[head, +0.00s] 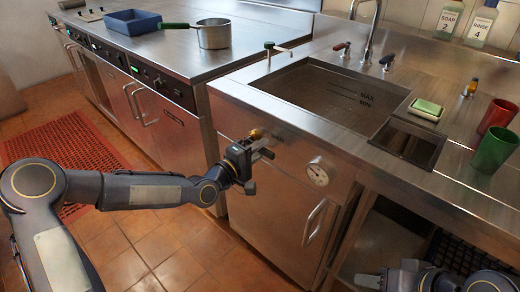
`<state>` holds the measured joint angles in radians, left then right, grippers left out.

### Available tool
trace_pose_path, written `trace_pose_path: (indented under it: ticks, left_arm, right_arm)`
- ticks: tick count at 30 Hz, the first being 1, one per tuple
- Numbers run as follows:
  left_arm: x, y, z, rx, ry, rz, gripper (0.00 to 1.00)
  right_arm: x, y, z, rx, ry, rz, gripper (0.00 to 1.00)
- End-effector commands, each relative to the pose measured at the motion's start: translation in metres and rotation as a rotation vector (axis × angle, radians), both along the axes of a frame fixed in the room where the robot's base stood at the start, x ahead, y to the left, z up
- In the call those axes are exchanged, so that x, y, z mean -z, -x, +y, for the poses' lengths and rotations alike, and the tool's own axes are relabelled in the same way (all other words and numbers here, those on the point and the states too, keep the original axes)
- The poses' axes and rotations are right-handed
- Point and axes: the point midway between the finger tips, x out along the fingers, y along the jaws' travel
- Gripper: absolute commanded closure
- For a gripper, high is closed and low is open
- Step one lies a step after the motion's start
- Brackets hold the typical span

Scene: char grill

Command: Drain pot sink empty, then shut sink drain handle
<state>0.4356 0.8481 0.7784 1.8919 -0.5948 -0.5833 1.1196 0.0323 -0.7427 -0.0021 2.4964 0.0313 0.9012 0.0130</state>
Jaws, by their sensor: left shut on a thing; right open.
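The pot sink (300,92) is a deep steel basin set in the counter, with MAX and MIN marks on its inner wall. Its floor looks dark and brownish; I cannot tell how much water is in it. The sink drain handle (256,133) is on the front panel below the sink, with brass showing behind my gripper. My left gripper (262,151) is shut on this handle and hides most of it. My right gripper (370,281) is open at the bottom right, low in front of the open shelf and away from the sink.
A round gauge (317,174) sits on the panel right of the handle, above a cabinet door handle (314,222). A faucet (368,30), a green sponge (426,109), red cup (497,116) and green cup (495,150) are around the sink. A saucepan (213,36) stands on the left counter.

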Motion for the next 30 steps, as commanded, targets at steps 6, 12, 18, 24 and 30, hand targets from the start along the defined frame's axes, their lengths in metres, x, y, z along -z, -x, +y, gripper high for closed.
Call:
trace_pose_path:
  ticks: [6, 12, 18, 24, 30]
  left_arm:
    - [-0.0012, -0.0005, 0.0002, -0.002, 0.014, 0.01, 1.0]
    - [-0.0015, -0.0006, 0.0002, -0.002, 0.015, 0.01, 1.0]
    - [-0.0014, -0.0004, 0.0002, -0.002, 0.013, 0.009, 0.6]
    - [-0.001, -0.0002, 0.0001, -0.001, 0.011, 0.008, 0.58]
    - [-0.0008, 0.0058, 0.0065, -0.002, 0.01, 0.009, 0.58]
  right_arm:
    - [-0.0002, 0.0, 0.0, 0.0, 0.0, 0.0, 0.58]
    - [-0.0002, 0.0, 0.0, 0.0, 0.0, 0.0, 0.58]
    - [-0.0002, 0.0, 0.0, 0.0, 0.0, 0.0, 0.58]
    - [-0.0002, 0.0, 0.0, 0.0, 0.0, 0.0, 0.58]
    - [-0.001, 0.0, 0.0, 0.0, 0.0, 0.0, 0.58]
